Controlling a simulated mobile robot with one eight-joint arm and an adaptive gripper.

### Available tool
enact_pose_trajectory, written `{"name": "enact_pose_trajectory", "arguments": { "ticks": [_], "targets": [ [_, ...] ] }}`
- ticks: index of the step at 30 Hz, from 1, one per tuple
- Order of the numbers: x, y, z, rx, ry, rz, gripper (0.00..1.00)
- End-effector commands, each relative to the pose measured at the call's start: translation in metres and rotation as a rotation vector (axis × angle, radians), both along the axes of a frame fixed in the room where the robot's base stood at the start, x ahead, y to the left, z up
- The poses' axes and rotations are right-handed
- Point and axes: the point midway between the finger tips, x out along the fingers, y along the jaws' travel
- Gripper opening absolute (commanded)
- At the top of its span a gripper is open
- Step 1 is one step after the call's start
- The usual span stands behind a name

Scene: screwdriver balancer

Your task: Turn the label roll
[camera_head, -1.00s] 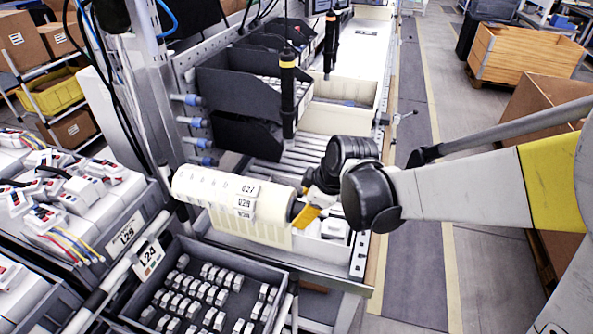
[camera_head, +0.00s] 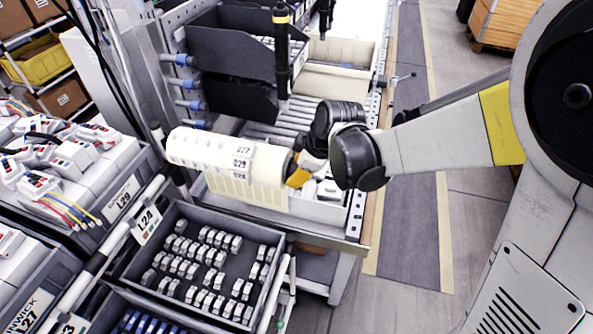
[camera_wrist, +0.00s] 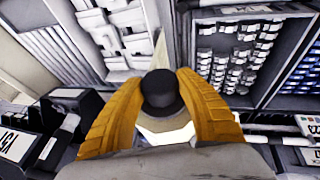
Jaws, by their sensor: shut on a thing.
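The label roll (camera_head: 215,152) is a long white cylinder lying about level across a metal bench frame. Black-printed labels show near its right end, and a cream strip hangs down below it. My gripper (camera_head: 300,172) is at the roll's right end, its yellow fingers partly hidden by the black wrist. In the wrist view the two yellow fingers of my gripper (camera_wrist: 160,88) are closed around a dark round end knob (camera_wrist: 161,97). The roll's body is mostly hidden there.
A grey bin (camera_head: 268,300) of small grey parts stands in front of the roll. Black bins (camera_head: 235,98) and a cream bin (camera_head: 335,82) stand behind it. A black post (camera_head: 281,55) with a yellow band rises nearby. The floor aisle (camera_head: 410,220) at right is clear.

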Motion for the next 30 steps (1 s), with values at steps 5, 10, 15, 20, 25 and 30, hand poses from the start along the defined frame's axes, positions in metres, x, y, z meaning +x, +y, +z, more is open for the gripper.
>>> {"name": "enact_pose_trajectory", "arguments": {
  "ticks": [5,10,15,20,25,30],
  "targets": [
    [0.0018,-0.0013,-0.0014,0.056,0.158,-0.003,0.1],
    [0.0001,-0.0005,-0.0011,0.094,0.257,0.0,0.1],
    [-0.0009,-0.0004,-0.0006,0.095,0.266,0.001,0.1],
    [-0.0009,-0.0003,-0.0005,0.095,0.265,0.001,0.56],
    [-0.0006,-0.0001,-0.0004,0.095,0.265,0.001,0.63],
    [-0.0005,-0.0004,0.0006,0.095,0.264,0.0,0.63]
  ]
}}
